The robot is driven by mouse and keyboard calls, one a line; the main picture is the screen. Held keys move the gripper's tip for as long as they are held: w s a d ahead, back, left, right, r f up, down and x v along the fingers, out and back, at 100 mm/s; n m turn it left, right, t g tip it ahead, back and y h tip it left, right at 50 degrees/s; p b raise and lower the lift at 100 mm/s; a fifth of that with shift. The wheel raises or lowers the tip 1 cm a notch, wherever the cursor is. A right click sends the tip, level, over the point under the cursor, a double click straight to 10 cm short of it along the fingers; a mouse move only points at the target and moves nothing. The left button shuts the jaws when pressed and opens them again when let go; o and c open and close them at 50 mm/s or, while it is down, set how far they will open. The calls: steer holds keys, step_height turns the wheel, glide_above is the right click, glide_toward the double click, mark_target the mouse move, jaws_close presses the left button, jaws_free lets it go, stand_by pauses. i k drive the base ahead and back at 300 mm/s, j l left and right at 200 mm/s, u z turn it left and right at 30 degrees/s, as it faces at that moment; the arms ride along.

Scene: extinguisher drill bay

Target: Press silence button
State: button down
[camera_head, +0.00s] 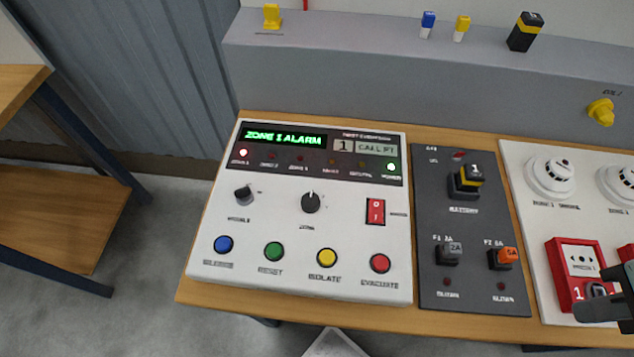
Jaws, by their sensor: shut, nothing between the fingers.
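A white alarm panel (215,265) lies on the wooden bench in the head view. Its blue button (223,244) is at the lower left, above a blurred label that looks like "SILENCE". Green (274,251), yellow (327,258) and red (380,263) buttons continue the row to its right. The green display (283,136) reads "ZONE 1 ALARM". A red lamp (243,153) is lit at the left and a green one (392,167) at the right. My gripper (590,308) shows dark at the right edge, partly cut off, shut and empty. It is far right of the blue button, in front of a red call point.
A dark panel (430,205) with a battery and two fuses lies right of the alarm panel. A white board (535,225) with detectors and red call points (566,250) is farther right. A grey ledge (330,70) behind holds small items. A wooden table (60,220) stands at left.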

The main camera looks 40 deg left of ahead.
mark_target(223, 244)
steer(key=u, duration=1.6)
